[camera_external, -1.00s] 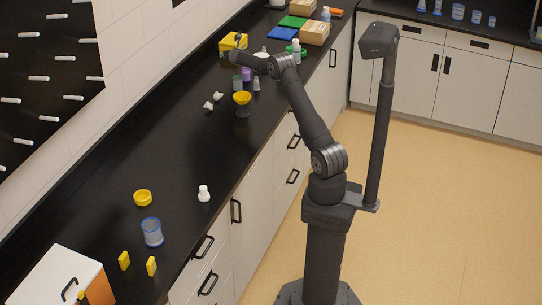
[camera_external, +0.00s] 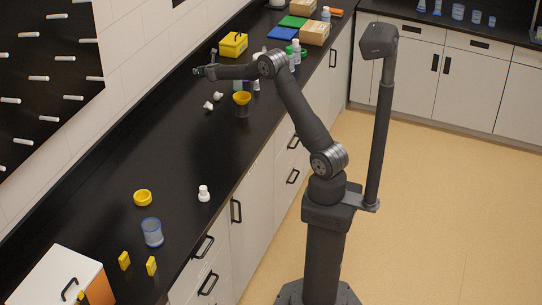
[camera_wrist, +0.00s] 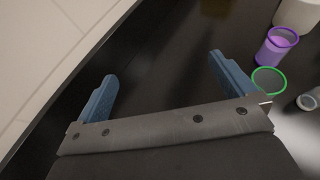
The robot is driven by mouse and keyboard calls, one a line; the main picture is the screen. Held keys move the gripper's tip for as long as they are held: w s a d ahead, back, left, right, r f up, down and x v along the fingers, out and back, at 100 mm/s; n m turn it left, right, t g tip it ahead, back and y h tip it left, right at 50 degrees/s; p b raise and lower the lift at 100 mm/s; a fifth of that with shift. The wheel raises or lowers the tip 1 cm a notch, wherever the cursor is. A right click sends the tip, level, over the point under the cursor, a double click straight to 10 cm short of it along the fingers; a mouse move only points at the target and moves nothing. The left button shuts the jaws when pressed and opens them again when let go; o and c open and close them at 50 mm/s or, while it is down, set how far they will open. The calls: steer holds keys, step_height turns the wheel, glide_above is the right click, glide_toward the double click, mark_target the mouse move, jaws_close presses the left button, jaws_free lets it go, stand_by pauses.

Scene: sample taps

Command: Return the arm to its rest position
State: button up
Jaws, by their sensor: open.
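My gripper (camera_external: 200,71) is at the end of my outstretched arm, above the back part of the black counter near the wall. In the wrist view my gripper (camera_wrist: 160,85) shows two blue fingers wide apart with nothing between them, over bare counter. A purple-rimmed container (camera_wrist: 278,46) and a green-rimmed container (camera_wrist: 268,80) stand to the right of the fingers, apart from them. In the external view my forearm partly hides these containers.
A yellow box (camera_external: 233,44) sits behind my wrist. Cardboard boxes (camera_external: 315,33) stand farther back. The middle of the counter (camera_external: 165,150) is clear.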

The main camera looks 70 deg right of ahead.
steer(key=a+n+t, duration=0.1)
steer(key=a, duration=1.4)
steer(key=shift+s+r+y, duration=0.2)
steer(key=shift+s+y, duration=0.1)
steer(key=shift+y, duration=0.1)
